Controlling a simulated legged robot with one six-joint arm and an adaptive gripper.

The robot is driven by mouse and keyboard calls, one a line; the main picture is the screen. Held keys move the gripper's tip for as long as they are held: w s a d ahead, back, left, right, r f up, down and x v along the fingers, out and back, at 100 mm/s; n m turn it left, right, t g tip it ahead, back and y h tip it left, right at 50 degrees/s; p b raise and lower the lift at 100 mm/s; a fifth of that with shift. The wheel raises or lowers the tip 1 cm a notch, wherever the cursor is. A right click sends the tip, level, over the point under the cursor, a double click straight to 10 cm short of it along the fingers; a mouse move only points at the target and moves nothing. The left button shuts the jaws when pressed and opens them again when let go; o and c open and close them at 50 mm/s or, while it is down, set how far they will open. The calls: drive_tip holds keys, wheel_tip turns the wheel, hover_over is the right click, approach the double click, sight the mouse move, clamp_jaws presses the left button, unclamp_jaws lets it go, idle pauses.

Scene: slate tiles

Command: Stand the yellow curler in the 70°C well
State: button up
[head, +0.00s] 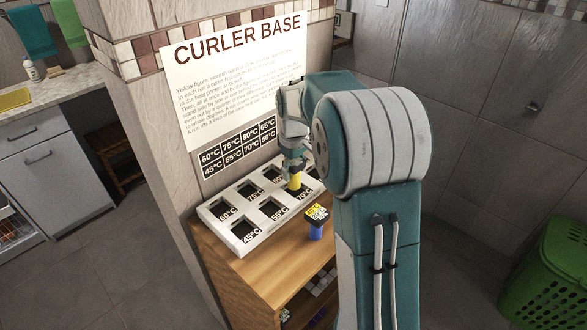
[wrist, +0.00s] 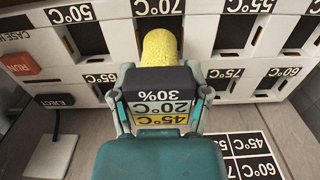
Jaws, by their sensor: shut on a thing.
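The yellow curler (head: 295,182) is upright in my gripper, at the well behind the 70°C label (head: 304,194) of the white curler base (head: 231,244). In the wrist view, my gripper (wrist: 160,97) is shut on its dark cap, marked 30%, 20°C and 45°C, with the yellow body (wrist: 159,45) beyond. The curler's far end overlaps the 70°C well (wrist: 158,25). I cannot tell how deep it is, or whether it touches the bottom. My arm hides the right end of the base in the head view.
A blue curler (head: 316,229) with a yellow-and-black top stands on the wooden stand (head: 262,270) in front of the base. RUN (wrist: 30,65) and EJECT (wrist: 57,100) buttons are at the left in the wrist view. The tiled wall rises behind the base.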

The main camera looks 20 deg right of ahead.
drive_tip(key=shift+f, duration=1.35)
drive_tip(key=o, duration=1.3)
wheel_tip(320, 180, up, 11)
drive_tip(key=shift+w+r, duration=0.1)
drive_tip(key=shift+r, duration=0.35)
